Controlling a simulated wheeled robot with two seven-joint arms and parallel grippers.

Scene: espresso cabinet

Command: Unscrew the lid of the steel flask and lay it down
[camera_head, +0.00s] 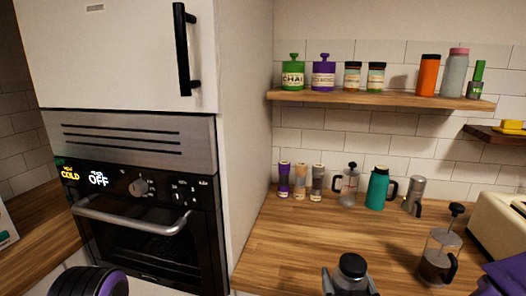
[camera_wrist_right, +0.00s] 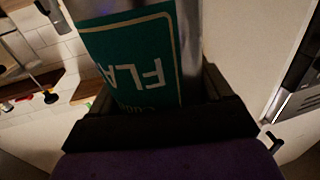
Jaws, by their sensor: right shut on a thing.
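The steel flask (camera_head: 347,284) stands at the bottom centre of the head view, with its black lid (camera_head: 352,265) on top. The right wrist view shows the flask (camera_wrist_right: 132,50) close up, with a green label and bare steel at its edge. My right gripper (camera_wrist_right: 160,98) is shut on the flask's body, its black jaws on either side. The lid is outside the right wrist view, and the lower flask is cut off in the head view. A rounded dark and purple part of my left arm shows at the lower left; the left gripper itself is not visible.
A wooden counter (camera_head: 300,240) has clear room in its middle. A French press (camera_head: 440,255) and cream toaster (camera_head: 497,225) stand at right. Several grinders, a teal jug (camera_head: 378,188) and a moka pot (camera_head: 414,194) line the back. An oven (camera_head: 150,230) is at left.

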